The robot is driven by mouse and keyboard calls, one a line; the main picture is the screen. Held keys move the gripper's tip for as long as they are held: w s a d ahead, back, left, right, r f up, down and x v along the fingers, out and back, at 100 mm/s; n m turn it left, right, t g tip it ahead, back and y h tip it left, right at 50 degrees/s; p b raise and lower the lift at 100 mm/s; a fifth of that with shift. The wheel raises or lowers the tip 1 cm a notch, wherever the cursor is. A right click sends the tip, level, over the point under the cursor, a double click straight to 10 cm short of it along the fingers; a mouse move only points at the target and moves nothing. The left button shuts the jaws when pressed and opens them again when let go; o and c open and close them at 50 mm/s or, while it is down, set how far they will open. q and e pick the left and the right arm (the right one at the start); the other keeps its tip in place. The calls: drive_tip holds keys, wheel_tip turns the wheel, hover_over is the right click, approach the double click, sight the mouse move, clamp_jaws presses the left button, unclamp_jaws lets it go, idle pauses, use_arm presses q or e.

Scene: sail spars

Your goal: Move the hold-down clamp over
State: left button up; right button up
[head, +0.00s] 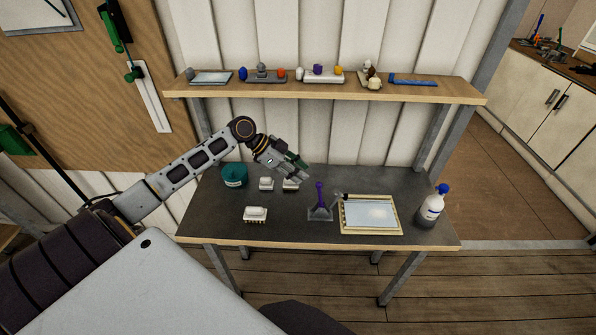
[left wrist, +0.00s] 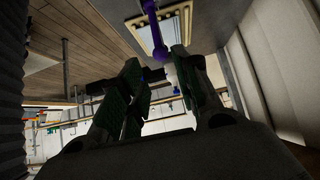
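The hold-down clamp has an upright purple handle (head: 319,194) on a grey base (head: 320,214), near the front middle of the dark table. Its dark tip (head: 341,196) reaches the left edge of a cream-framed board (head: 372,228) with a pale sheet. My left gripper (head: 303,171) is above the table, up and to the left of the handle, and apart from it in the head view. In the left wrist view my left gripper (left wrist: 157,62) has its fingers spread, with the purple handle (left wrist: 152,22) showing beyond the gap. My right gripper is not in view.
A teal tub (head: 234,176) and small white blocks (head: 255,214) stand left on the table (head: 290,232). A white bottle with a blue cap (head: 432,207) stands at the right. A wooden shelf (head: 340,92) with several small items runs above the back.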

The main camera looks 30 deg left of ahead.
use_arm(q)
drive_tip(key=shift+w+d+f, duration=0.1)
idle(0.3)
drive_tip(key=shift+b+x, duration=2.35)
drive_tip(key=shift+x, duration=1.55)
drive_tip(key=c, duration=0.5)
